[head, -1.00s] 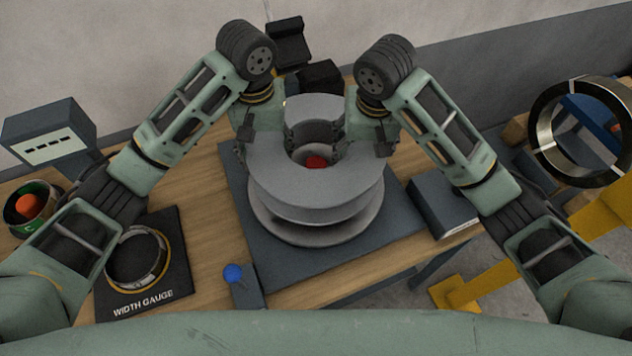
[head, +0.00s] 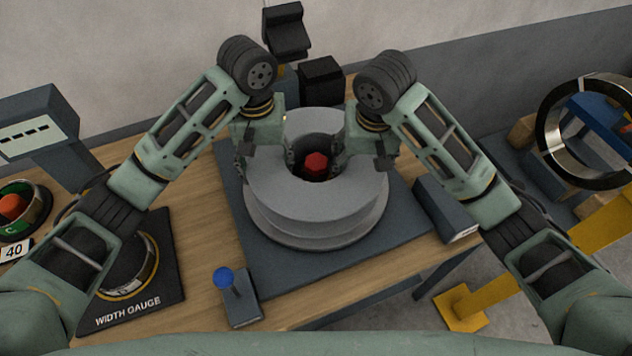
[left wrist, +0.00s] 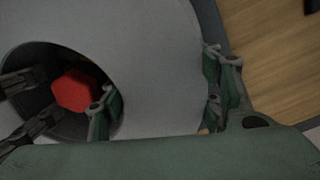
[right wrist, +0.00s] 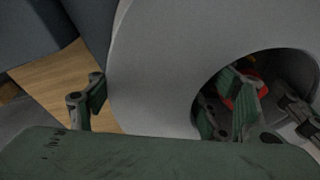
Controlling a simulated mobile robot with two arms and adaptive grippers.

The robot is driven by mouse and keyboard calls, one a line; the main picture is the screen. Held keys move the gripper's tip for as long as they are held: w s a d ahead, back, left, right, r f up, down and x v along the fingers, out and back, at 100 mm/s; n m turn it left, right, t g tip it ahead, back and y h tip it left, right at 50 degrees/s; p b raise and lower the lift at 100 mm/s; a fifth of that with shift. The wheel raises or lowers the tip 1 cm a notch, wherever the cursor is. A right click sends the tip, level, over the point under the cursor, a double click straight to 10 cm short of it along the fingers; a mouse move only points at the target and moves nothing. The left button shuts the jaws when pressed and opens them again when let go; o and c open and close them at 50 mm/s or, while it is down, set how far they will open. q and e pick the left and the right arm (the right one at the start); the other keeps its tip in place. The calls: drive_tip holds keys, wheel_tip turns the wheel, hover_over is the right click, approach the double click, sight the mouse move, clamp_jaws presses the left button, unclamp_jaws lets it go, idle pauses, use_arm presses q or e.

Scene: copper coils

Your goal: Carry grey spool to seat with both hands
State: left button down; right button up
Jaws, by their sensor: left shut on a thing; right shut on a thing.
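The grey spool (head: 315,200) sits upright over the dark square plate (head: 265,245) in the middle of the bench. A red hexagonal piece (head: 315,164) shows inside its bore. My left gripper (head: 267,160) is shut on the left side of the spool's ring, one finger in the bore and one outside. My right gripper (head: 362,162) grips the right side the same way. The wrist views show the spool's grey face (left wrist: 160,70) between the fingers, and the red piece in the bore. The spool's underside is hidden, so I cannot tell whether it touches the plate.
A width gauge (head: 170,285) and a blue-knobbed lever (head: 238,290) stand at the front left. A dark box (head: 445,208) is right of the plate. Black blocks (head: 321,80) stand behind. A large ring (head: 555,130) and yellow stand (head: 465,305) are at the right.

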use_arm(q)
drive_tip(key=c, duration=0.9)
unclamp_jaws()
drive_tip(key=shift+w+a, duration=0.1)
drive_tip(key=shift+a, duration=0.25)
use_arm(e)
drive_tip(key=o, duration=1.8)
drive_tip(key=shift+d+f, duration=0.1)
drive_tip(key=shift+d, duration=0.2)
drive_tip(key=shift+c, duration=0.2)
use_arm(q)
drive_tip(key=o, duration=0.4)
drive_tip(key=shift+d, duration=0.1)
drive_tip(key=shift+c, duration=0.2)
use_arm(e)
drive_tip(key=o, duration=0.4)
drive_tip(key=shift+a, duration=0.1)
use_arm(q)
drive_tip(key=shift+r, duration=0.1)
use_arm(e)
drive_tip(key=shift+s+a, duration=0.1)
use_arm(q)
drive_tip(key=shift+d, duration=0.1)
